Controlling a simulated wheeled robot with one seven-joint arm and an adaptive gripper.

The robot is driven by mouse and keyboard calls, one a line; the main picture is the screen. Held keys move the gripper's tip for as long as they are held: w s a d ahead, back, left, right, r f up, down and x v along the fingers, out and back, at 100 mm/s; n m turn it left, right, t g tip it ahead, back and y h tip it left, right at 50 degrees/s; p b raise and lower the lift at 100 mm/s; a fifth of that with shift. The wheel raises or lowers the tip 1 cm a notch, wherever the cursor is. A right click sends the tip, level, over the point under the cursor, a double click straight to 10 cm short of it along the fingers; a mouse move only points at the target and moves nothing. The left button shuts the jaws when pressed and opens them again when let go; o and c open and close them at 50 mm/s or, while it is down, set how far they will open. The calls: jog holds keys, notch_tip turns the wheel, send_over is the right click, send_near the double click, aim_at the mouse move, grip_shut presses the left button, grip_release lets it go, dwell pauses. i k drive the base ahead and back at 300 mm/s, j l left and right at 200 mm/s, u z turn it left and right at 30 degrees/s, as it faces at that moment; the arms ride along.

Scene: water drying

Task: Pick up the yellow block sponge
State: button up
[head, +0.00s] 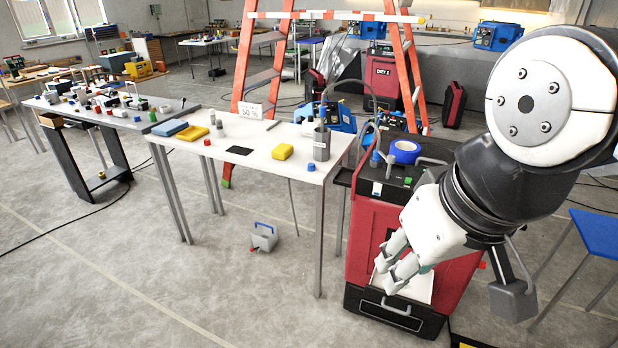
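A yellow block sponge (283,152) lies on the white table (255,168), right of its middle. A flatter yellow piece (190,133) lies farther left on the same table, beside a blue one (170,128). My gripper (387,274) hangs at the lower right, pointing down in front of the red machine. Its two fingers are apart with nothing seen between them. It is well to the right of the sponge and lower in the picture, not touching it.
A grey cylinder (321,144) and a small blue cap (311,167) stand near the sponge. A black square (239,150) lies left of it. The red machine (372,222) with blue tape (405,152) stands right of the table. An orange ladder (246,58) rises behind.

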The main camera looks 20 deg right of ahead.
aim_at(282, 152)
jog(key=i+j+z, duration=0.15)
jog(key=i, duration=0.35)
jog(key=i+j+z, duration=0.2)
jog(key=i, duration=0.25)
jog(key=i+j+z, duration=0.15)
jog(key=i, duration=0.3)
jog(key=i+j+z, duration=0.15)
jog(key=i+j, duration=0.15)
jog(key=i, duration=0.15)
